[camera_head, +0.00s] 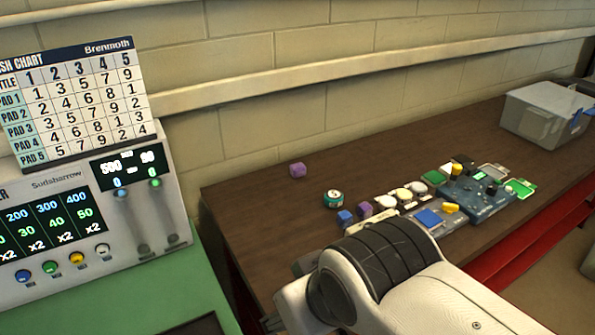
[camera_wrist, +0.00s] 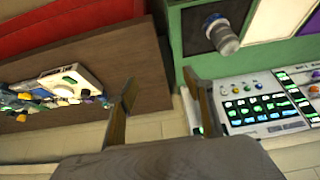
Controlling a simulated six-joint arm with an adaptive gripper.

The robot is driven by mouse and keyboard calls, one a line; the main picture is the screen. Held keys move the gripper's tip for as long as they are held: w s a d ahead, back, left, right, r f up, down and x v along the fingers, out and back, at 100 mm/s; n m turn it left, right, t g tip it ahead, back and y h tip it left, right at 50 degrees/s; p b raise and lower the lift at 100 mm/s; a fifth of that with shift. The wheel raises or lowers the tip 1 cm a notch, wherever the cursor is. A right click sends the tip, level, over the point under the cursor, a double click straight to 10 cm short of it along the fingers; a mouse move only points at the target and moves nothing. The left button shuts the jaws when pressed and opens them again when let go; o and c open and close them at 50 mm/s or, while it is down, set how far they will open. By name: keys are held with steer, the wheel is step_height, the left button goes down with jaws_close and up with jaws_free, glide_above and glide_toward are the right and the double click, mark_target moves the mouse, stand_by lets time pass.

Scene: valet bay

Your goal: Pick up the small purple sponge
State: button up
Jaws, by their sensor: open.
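Two purple sponge-like blocks show in the head view on the brown bench. One purple block (camera_head: 297,170) lies alone near the wall at the back left. Another purple block (camera_head: 364,209) lies beside a blue block (camera_head: 345,217), left of the white items. I cannot tell clearly which is the smaller. My gripper (camera_wrist: 160,82) is open and empty in the wrist view, with its two fingers well apart. It is away from both purple blocks. In the head view my arm covers the near part of the bench. I cannot single out a purple block in the wrist view.
A green and white tin (camera_head: 333,199) stands between the purple blocks. A grey lidded box (camera_head: 548,112) stands at the far right. A control machine (camera_head: 90,215) with a chart (camera_head: 75,100) stands at left.

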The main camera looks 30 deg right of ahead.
steer(key=w+a+r+m+t+y, duration=0.1)
steer(key=w+a+m+y, duration=0.15)
steer(key=w+m, duration=0.7)
steer(key=w+a+r+m+t+y, duration=0.1)
steer(key=w+m+y, duration=0.3)
steer(key=w, duration=1.1)
steer(key=w+d+f+m+t+h, duration=0.1)
steer(key=w+d+f+m+t, duration=0.25)
steer(key=w+d+m, duration=0.95)
steer(key=m+t+h, duration=0.3)
steer(key=m+h, duration=0.3)
steer(key=m, duration=0.4)
glide_toward(298, 169)
steer(key=w, duration=0.1)
steer(key=w+d, duration=0.1)
steer(key=w+f, duration=0.1)
steer(key=shift+w+d+g, duration=0.2)
steer(key=shift+d+g, duration=0.05)
